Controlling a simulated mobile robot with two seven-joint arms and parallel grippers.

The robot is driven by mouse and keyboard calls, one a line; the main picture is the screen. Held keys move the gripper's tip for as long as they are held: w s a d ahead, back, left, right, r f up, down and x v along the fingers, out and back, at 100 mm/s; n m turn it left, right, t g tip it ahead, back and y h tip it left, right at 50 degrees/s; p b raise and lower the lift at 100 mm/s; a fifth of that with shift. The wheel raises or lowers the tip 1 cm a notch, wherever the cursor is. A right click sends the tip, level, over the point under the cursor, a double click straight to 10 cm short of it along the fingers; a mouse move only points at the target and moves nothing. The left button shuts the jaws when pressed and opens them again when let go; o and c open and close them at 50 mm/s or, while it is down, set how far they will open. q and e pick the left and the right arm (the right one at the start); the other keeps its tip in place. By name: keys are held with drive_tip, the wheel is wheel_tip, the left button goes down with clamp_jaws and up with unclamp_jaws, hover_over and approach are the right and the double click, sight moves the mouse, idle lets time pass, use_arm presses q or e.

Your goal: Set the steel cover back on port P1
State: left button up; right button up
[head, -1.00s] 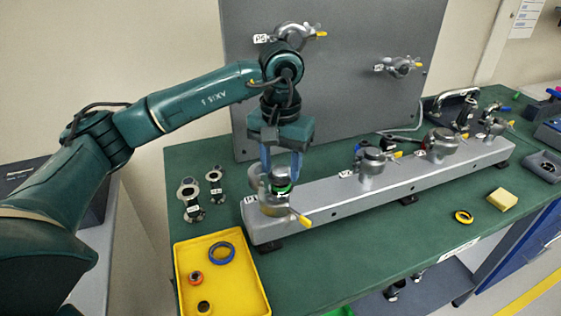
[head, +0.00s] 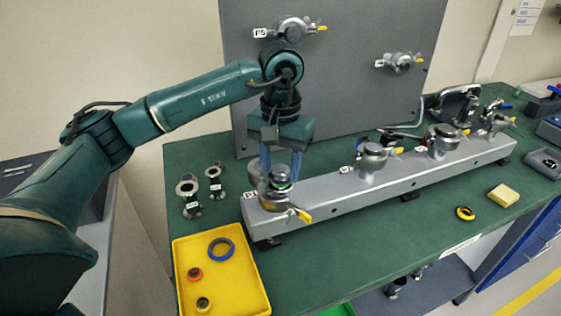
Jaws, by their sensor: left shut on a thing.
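Port P1 (head: 277,202) is the metal port at the near left end of the long grey rail, with a yellow-handled clamp (head: 303,216) around it. Part of the clamp stands open at its left. A green ring (head: 281,184) shows at the port's top. My left gripper (head: 281,172) points straight down over P1, its blue fingers shut on the steel cover. The cover is low between the fingers, at the green ring, and mostly hidden. I cannot tell whether it is fully seated. My right gripper is not in view.
A yellow tray (head: 220,293) with several rings is at the front left, near small flanged fittings (head: 189,198). Other clamped ports (head: 373,160) stand along the rail (head: 330,193). A grey panel (head: 345,90) rises behind. A yellow block (head: 503,198) lies at right.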

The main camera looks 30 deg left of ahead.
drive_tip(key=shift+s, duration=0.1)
use_arm(q)
drive_tip(key=o, duration=1.1)
drive_tip(key=shift+c, duration=0.2)
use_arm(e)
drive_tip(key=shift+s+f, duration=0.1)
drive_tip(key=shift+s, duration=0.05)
use_arm(q)
drive_tip(key=shift+r, duration=0.25)
wheel_tip(320, 180, up, 13)
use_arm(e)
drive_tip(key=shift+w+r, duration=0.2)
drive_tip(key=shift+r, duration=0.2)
use_arm(q)
drive_tip(key=shift+f, duration=0.15)
